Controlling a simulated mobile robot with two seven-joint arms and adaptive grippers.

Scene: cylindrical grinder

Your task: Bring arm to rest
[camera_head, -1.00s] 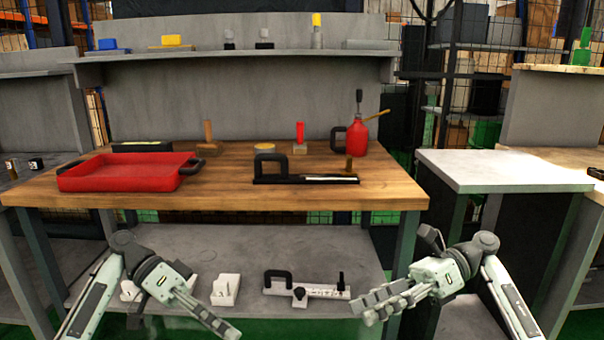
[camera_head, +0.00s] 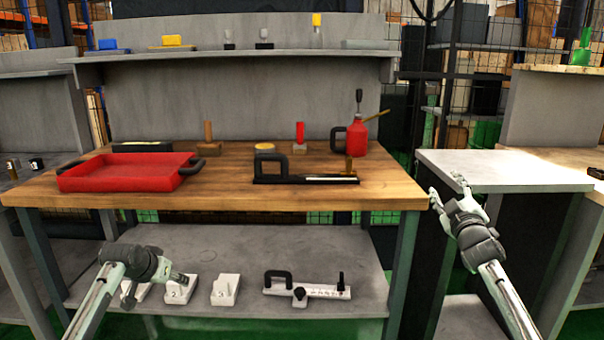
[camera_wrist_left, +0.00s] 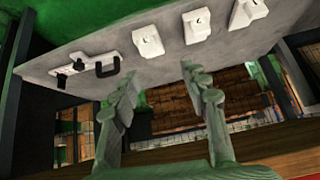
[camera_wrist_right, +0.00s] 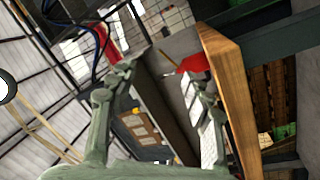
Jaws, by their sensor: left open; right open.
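My right gripper (camera_head: 446,194) is raised in the gap between the wooden workbench (camera_head: 300,192) and the light grey side table (camera_head: 500,168), its fingers pointing up. In the right wrist view its fingers (camera_wrist_right: 165,95) are spread with nothing between them. My left gripper (camera_head: 178,280) is low at the left, in front of the bench's lower shelf. In the left wrist view its fingers (camera_wrist_left: 160,95) are apart and empty, below the numbered white blocks.
The bench carries a red tray (camera_head: 125,172), a black-handled tool (camera_head: 300,178) and a red oil can (camera_head: 357,138). The lower shelf (camera_head: 240,245) holds white numbered blocks (camera_head: 226,290) and a white handled fixture (camera_head: 310,289). The bench's right edge is close to my right gripper.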

